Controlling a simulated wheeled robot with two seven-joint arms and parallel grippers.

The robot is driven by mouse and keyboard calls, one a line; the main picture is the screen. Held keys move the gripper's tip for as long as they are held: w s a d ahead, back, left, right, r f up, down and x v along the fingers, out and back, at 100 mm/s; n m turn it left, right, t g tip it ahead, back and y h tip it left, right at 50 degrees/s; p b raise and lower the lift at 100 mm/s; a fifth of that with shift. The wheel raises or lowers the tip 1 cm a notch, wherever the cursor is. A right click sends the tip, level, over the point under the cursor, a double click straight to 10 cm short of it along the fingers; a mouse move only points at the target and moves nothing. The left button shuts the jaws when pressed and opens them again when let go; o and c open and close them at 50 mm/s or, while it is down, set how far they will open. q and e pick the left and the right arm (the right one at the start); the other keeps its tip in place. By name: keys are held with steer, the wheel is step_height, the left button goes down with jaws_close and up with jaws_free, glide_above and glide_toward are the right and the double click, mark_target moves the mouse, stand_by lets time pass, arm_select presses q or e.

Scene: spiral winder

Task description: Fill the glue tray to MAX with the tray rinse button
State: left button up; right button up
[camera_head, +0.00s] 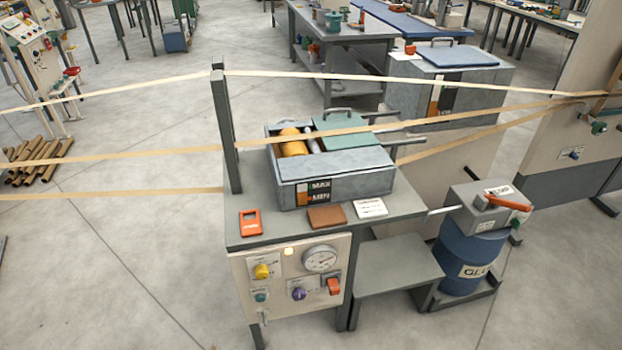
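The grey glue tray (340,185) sits on a metal stand, with a yellow roller (293,144) in its open part and a green lid (346,141) behind. A level plate (316,190) on its front reads MAX above MIN; the sight strip beside it shows orange low down, but the exact level is too small to read. The control panel (333,242) below carries a yellow knob (263,271), a teal button (261,296), a purple knob (298,293) and an orange-red switch (334,286). Their labels are unreadable, so I cannot tell which is tray rinse. Neither gripper is in view.
Tan paper strips (150,153) cross the scene past an upright post (226,135). A blue glue drum (466,262) with a pump box stands at the right, beside a low grey step (400,262). Floor at the left front is clear.

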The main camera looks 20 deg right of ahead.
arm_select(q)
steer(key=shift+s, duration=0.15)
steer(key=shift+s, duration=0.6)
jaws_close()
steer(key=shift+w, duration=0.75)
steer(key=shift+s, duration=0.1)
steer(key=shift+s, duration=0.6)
